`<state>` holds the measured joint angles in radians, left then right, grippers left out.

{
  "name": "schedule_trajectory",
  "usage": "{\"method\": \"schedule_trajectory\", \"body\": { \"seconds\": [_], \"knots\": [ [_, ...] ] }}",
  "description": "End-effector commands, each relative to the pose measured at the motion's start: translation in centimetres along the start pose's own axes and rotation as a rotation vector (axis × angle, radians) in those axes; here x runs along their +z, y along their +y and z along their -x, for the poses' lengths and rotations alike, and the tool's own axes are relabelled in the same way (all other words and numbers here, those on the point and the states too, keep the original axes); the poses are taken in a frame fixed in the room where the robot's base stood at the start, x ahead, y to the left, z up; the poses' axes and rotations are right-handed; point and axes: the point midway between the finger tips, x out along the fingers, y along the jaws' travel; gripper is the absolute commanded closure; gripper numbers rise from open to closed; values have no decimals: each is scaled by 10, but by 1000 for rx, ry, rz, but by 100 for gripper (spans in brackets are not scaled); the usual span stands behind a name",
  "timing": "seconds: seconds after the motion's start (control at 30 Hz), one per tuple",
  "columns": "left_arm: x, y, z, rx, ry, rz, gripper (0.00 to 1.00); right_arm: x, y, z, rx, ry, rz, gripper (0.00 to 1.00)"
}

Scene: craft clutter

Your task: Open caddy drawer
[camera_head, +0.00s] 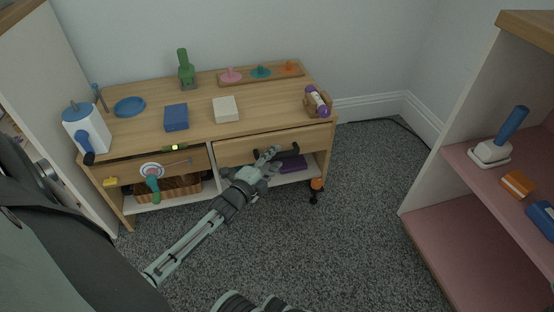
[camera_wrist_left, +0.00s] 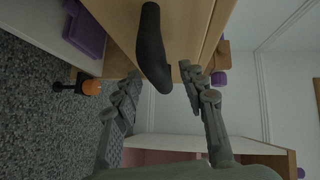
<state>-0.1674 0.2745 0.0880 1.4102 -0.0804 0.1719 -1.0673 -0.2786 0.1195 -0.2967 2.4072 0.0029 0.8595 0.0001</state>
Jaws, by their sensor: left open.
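The caddy is a wooden bench (camera_head: 250,97) against the wall, with drawers under its top. Its right drawer (camera_head: 232,149) has a plain wooden front and a dark bar handle (camera_head: 291,153). I cannot tell whether this drawer is fully closed. My left gripper (camera_head: 272,154) is in front of this drawer, at the handle. In the left wrist view my left gripper (camera_wrist_left: 160,78) is open, and the black handle (camera_wrist_left: 150,45) reaches down between its fingertips. I cannot tell whether they touch it. My right gripper is not in view.
On the top stand a white and blue jug (camera_head: 88,130), a blue block (camera_head: 176,117), a pale block (camera_head: 225,109) and a purple-ended roll (camera_head: 318,101). A purple item (camera_head: 293,163) lies on the shelf below. A pink-shelved unit (camera_head: 430,238) stands right. Carpet between is clear.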

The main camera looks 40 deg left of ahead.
Motion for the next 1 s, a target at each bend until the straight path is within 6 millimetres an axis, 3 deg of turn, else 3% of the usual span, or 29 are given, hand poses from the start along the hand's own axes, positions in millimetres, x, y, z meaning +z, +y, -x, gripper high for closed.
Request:
{"method": "schedule_trajectory", "body": {
  "seconds": [0.2, 0.47, 0.8, 1.0],
  "knots": [
    [0, 1, -18, 1, 0, -1, 58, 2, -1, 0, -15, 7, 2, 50],
    [0, 0, -18, 2, 0, 0, 58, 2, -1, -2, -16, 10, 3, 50],
    [0, 0, -18, 2, 0, 1, 100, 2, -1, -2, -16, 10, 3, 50],
    [0, 0, -18, 2, 0, 1, 100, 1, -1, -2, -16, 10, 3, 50]
  ]
}}
